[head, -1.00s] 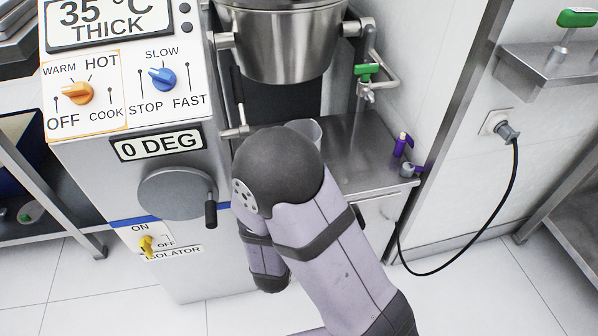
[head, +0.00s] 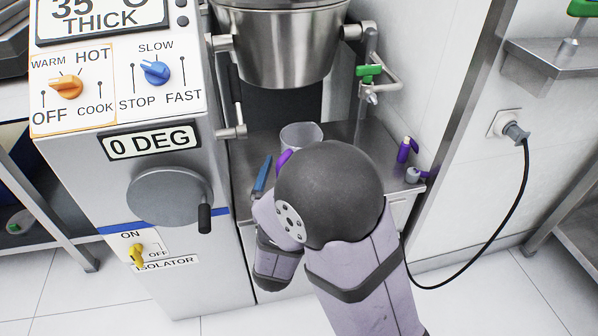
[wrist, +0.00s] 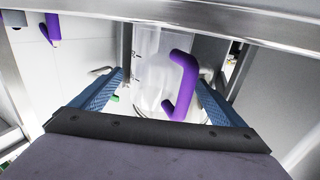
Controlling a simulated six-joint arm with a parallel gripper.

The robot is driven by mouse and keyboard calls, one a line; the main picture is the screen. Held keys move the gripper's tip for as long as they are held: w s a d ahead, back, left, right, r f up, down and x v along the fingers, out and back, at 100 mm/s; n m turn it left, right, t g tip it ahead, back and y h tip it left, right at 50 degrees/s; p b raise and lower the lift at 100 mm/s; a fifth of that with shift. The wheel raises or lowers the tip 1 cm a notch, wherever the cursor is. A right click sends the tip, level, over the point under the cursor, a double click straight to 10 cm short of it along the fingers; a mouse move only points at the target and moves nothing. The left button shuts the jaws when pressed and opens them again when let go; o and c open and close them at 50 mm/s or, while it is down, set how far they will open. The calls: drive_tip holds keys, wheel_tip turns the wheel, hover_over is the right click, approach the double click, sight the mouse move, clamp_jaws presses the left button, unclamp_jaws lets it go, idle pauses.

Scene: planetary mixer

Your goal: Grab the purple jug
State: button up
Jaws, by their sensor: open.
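The jug is a clear, see-through vessel with a purple handle. In the head view the jug (head: 301,136) stands on the steel shelf under the mixer bowl, its lower part hidden behind my arm. In the wrist view the jug (wrist: 152,72) is straight ahead, with its purple handle (wrist: 184,85) turned towards me. My gripper (wrist: 160,85) is open, its blue fingers to the left and right of the jug in the picture. I cannot tell whether they touch it. In the head view only one blue finger (head: 262,174) shows, left of the handle.
The steel mixer bowl (head: 285,45) hangs above the shelf (head: 345,150). A pipe with a green-handled valve (head: 369,71) stands to the right. A small purple-handled valve (head: 404,149) is at the shelf's right end. The mixer's control panel (head: 110,75) stands at the left.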

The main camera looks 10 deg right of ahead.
sight(304, 141)
drive_tip(key=shift+b+x, duration=0.85)
drive_tip(key=shift+x, duration=1.75)
drive_tip(key=shift+d, duration=0.15)
drive_tip(key=shift+r, duration=0.1)
drive_tip(key=c, duration=1.2)
